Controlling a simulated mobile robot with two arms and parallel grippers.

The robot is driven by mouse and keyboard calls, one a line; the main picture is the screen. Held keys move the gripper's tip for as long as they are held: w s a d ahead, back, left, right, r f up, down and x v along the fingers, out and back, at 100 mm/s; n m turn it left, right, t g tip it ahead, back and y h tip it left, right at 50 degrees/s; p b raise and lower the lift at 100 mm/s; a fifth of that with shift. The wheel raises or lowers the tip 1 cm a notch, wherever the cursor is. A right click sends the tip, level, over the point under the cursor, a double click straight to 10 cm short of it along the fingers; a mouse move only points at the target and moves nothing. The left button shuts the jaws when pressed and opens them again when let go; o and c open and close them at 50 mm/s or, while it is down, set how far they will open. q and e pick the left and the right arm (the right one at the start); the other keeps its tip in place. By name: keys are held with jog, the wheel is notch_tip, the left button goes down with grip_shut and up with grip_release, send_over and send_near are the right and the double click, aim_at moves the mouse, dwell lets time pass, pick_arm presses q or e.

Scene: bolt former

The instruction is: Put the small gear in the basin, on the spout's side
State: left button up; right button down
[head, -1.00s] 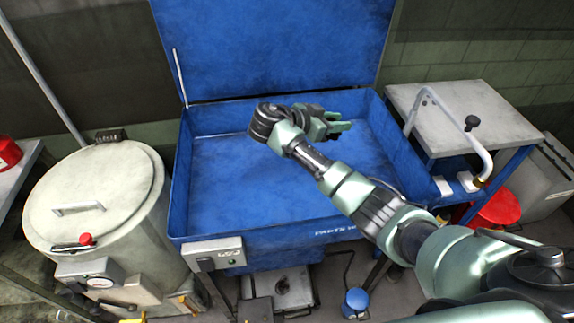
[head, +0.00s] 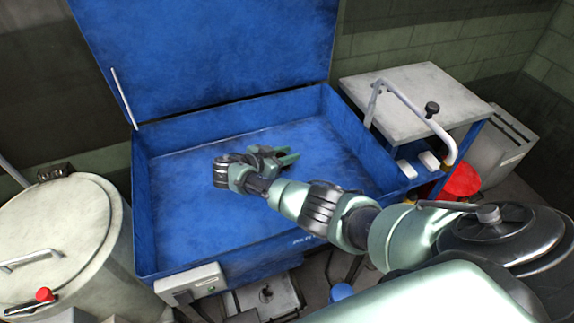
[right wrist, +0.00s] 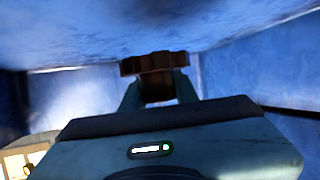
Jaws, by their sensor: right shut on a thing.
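The basin (head: 190,213) is a blue open parts washer with its lid raised behind it. The spout (head: 415,112) is a pale bent pipe with a dark knob at the basin's right side. My right gripper (head: 283,157) reaches in over the basin, its fingers pointing right. In the right wrist view, the small gear (right wrist: 154,63), brown and toothed, is pinched between the fingertips of my right gripper (right wrist: 159,88). The gear does not show clearly in the head view. My left gripper is not in view.
The blue lid (head: 210,45) stands up at the back. A grey round drum (head: 60,225) is left of the basin and a grey-topped table (head: 420,92) right of it. A red container (head: 462,182) is below the spout. The visible basin floor is clear.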

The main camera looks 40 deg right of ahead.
jog(key=shift+f, duration=0.5)
notch_tip(320, 180, down, 2)
jog(key=shift+f+b, duration=0.15)
jog(key=shift+b, duration=0.5)
jog(key=shift+f, duration=0.5)
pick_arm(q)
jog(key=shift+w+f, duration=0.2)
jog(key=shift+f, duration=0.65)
pick_arm(e)
jog(key=c, duration=1.5)
grip_release()
jog(key=shift+f, duration=0.15)
jog(key=o, duration=0.4)
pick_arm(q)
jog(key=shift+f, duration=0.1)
pick_arm(e)
jog(key=shift+r, duration=0.2)
